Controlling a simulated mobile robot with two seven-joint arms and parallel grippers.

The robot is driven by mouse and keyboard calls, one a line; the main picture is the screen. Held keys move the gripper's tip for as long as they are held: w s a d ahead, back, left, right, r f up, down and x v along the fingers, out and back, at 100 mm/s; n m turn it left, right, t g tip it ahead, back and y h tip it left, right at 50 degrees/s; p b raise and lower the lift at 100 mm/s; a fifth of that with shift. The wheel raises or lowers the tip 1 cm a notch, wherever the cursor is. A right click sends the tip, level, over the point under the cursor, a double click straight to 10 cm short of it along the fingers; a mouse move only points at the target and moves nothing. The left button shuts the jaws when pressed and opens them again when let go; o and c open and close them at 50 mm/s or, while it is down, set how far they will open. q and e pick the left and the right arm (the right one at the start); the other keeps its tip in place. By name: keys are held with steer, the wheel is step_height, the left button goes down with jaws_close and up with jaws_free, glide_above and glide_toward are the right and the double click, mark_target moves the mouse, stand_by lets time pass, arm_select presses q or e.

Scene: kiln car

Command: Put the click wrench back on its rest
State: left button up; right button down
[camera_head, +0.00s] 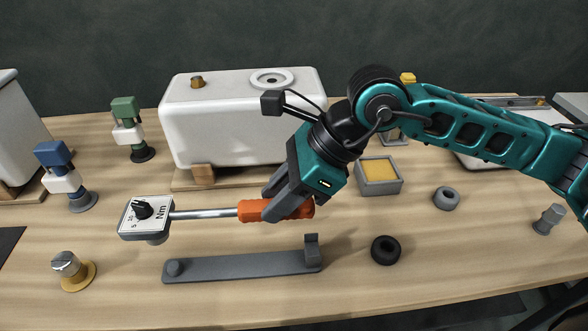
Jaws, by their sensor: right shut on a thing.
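The click wrench (203,213) has an orange handle, a steel shaft and a square head with a dial marked Nm. It is held roughly level above the table, with its head toward the left. My right gripper (285,204) is shut on the orange handle. The rest (240,267) is a long dark grey bar on the table, with a round knob at its left end and an upright bracket at its right end. The wrench appears apart from the rest, just behind it in the picture. My left gripper is not in view.
A large white tank (240,120) stands behind the wrench on wooden blocks. A grey box with a yellow pad (379,171), a black ring (385,250) and a grey ring (446,198) are to the right. A brass-based fitting (72,270) and blue-topped fitting (60,175) stand left.

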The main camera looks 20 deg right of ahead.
mark_target(281, 221)
steer(key=shift+s+f, duration=0.2)
steer(key=shift+s, duration=0.1)
steer(key=shift+f+b, duration=0.7)
steer(key=shift+f, duration=0.3)
steer(key=shift+f+b, duration=0.45)
steer(key=shift+f, duration=0.8)
arm_select(q)
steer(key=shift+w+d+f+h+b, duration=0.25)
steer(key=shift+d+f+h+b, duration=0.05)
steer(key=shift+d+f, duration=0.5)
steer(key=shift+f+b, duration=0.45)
steer(key=shift+b, duration=0.05)
arm_select(e)
steer(key=shift+f, duration=0.25)
